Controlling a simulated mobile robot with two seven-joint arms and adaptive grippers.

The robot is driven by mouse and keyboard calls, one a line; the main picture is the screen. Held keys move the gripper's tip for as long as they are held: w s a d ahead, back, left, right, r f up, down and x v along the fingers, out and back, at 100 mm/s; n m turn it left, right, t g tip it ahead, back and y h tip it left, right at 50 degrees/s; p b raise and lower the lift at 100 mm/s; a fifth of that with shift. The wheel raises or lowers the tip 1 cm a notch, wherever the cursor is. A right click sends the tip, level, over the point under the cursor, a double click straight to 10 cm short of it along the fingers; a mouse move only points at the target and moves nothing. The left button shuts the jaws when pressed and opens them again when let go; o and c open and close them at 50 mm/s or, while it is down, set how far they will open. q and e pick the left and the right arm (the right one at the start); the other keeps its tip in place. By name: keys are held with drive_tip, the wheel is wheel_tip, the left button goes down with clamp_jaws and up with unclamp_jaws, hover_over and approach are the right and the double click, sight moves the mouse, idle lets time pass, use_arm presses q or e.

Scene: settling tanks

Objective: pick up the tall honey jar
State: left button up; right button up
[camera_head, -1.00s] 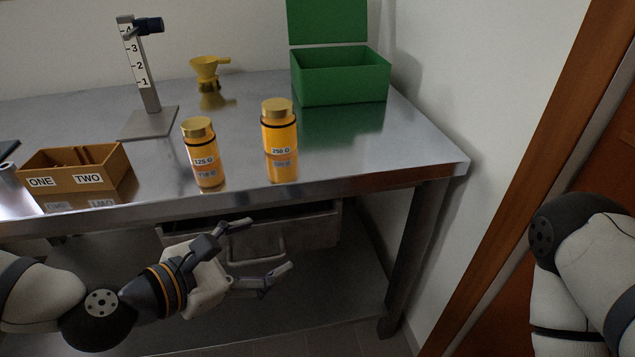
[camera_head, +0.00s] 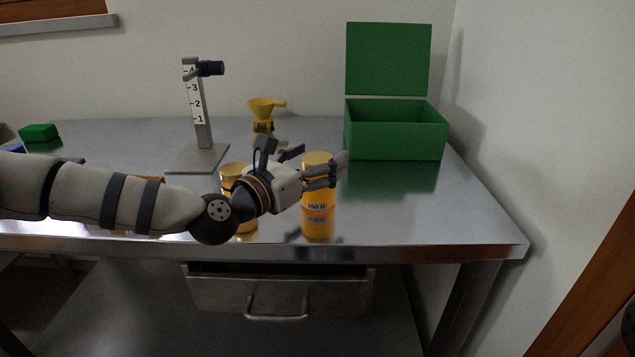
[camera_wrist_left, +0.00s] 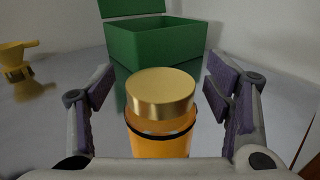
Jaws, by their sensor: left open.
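The tall honey jar (camera_head: 318,195), orange with a gold lid and a 250 G label, stands upright on the steel table near its front edge. My left gripper (camera_head: 315,163) is open around its upper part, one finger on each side. In the left wrist view the jar (camera_wrist_left: 160,143) stands centred between the spread fingers (camera_wrist_left: 162,95), with a gap showing on both sides of its lid. A shorter honey jar (camera_head: 233,171) stands to its left, partly hidden by my left wrist.
An open green box (camera_head: 395,143) stands behind and right of the tall jar. A yellow funnel (camera_head: 266,106) and a numbered stand (camera_head: 200,110) are at the back. A drawer (camera_head: 280,290) hangs under the table (camera_head: 440,225). The right front tabletop is clear.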

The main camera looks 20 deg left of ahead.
use_arm(q)
drive_tip(key=shift+w+d+f, duration=0.1)
drive_tip(key=shift+w+f, duration=0.05)
drive_tip(key=shift+w, duration=0.15)
clamp_jaws()
